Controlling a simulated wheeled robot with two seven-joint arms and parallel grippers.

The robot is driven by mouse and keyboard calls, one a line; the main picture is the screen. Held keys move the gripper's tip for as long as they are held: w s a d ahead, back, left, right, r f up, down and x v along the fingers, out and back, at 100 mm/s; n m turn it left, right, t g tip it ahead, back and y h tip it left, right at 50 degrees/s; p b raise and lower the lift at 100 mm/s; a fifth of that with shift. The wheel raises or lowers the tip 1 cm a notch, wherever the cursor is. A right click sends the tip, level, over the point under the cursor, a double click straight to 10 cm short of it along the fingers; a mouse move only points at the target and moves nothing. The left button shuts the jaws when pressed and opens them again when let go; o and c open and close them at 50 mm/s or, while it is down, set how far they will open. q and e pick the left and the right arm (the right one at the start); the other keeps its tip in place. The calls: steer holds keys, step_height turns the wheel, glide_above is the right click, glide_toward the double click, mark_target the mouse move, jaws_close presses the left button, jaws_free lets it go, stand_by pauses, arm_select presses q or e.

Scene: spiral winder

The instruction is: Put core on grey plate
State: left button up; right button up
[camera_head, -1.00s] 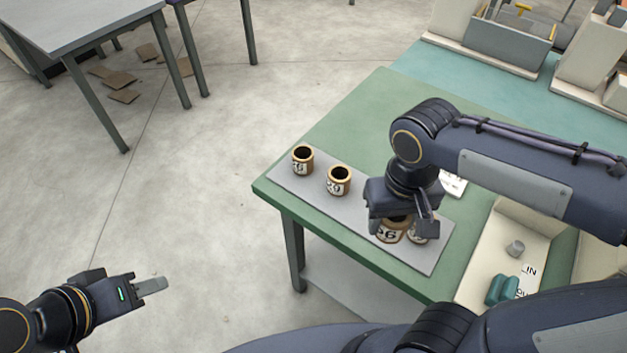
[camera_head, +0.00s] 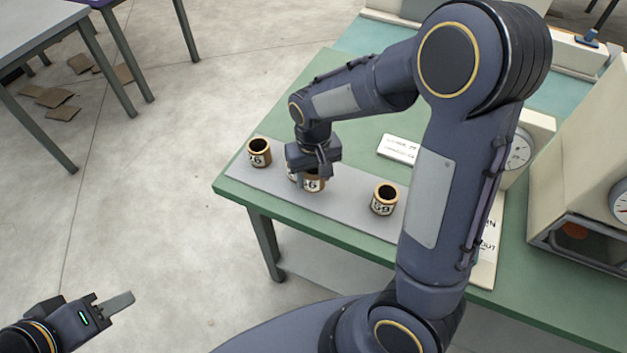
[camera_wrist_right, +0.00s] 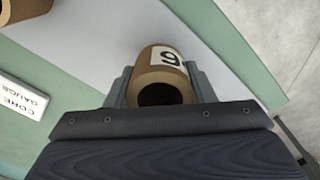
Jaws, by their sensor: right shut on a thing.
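My right gripper (camera_head: 316,172) is shut on a tan core (camera_head: 313,184) with a black-numbered white label. It holds the core over the grey plate (camera_head: 345,212); I cannot tell whether they touch. In the right wrist view the core (camera_wrist_right: 162,72) sits between both fingers, its dark bore facing the camera. Another core (camera_head: 259,153) stands at the plate's left end. A core labelled 59 (camera_head: 384,199) stands upright to the right. My left gripper (camera_head: 122,302) is away from the table, its jaw state unclear.
The plate lies along the front edge of the green table (camera_head: 330,80). A cream machine with dials (camera_head: 590,170) stands at the right. Plate surface is clear between the held core and the 59 core.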

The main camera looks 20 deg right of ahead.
mark_target(314, 183)
steer(key=shift+f, duration=1.45)
steer(key=shift+f, duration=0.2)
steer(key=o, duration=1)
steer(key=shift+r, duration=0.15)
step_height(314, 183, up, 11)
steer(key=s+r+t+y, duration=0.1)
steer(key=s+t, duration=0.1)
steer(key=s, duration=0.4)
steer(key=s+r+t+y, duration=0.1)
steer(key=s, duration=0.5)
steer(key=s+r+t+y, duration=0.1)
steer(key=s+r+t, duration=0.1)
steer(key=s, duration=0.4)
steer(key=shift+d+r+m+t+y, duration=0.1)
steer(key=shift+d+m+t+y, duration=0.2)
steer(key=shift+y, duration=0.1)
